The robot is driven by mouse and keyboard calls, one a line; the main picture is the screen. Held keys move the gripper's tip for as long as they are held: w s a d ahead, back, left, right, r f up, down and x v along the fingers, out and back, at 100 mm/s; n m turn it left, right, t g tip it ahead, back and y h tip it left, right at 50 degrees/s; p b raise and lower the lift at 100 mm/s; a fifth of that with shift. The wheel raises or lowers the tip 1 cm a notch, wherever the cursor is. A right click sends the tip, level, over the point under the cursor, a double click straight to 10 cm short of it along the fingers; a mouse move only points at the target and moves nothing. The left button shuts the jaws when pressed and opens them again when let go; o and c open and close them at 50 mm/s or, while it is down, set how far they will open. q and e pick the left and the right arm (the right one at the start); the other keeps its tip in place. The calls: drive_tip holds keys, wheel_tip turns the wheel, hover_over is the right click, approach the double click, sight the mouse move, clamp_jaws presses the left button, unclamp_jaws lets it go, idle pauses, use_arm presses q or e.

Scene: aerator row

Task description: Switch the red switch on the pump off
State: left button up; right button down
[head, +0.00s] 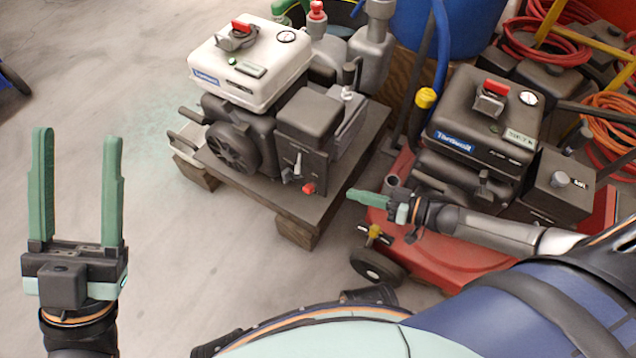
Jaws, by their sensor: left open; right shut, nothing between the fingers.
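The pump (250,72) with a white tank stands on a wooden pallet in the head view. A small red switch (308,188) sits low on the front of its dark control box (307,140). Whether the switch is on or off is too small to tell. My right gripper (351,195) is shut and empty, its green fingers pointing left towards the switch. In the picture, the fingertips are a little right of the switch and appear apart from it. My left gripper (77,133) is open and empty over bare floor at the far left, well away from the pump.
A second machine with a black tank (483,120) stands on a red wheeled deck (440,262) at the right, close to my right arm. The pallet (294,205) edge lies below the switch. Red hoses (545,45) and a blue barrel (455,30) are behind.

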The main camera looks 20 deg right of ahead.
sight(312, 186)
drive_tip(key=b+x, duration=0.4)
drive_tip(key=x, duration=0.6)
drive_tip(key=shift+s, duration=0.1)
idle(0.3)
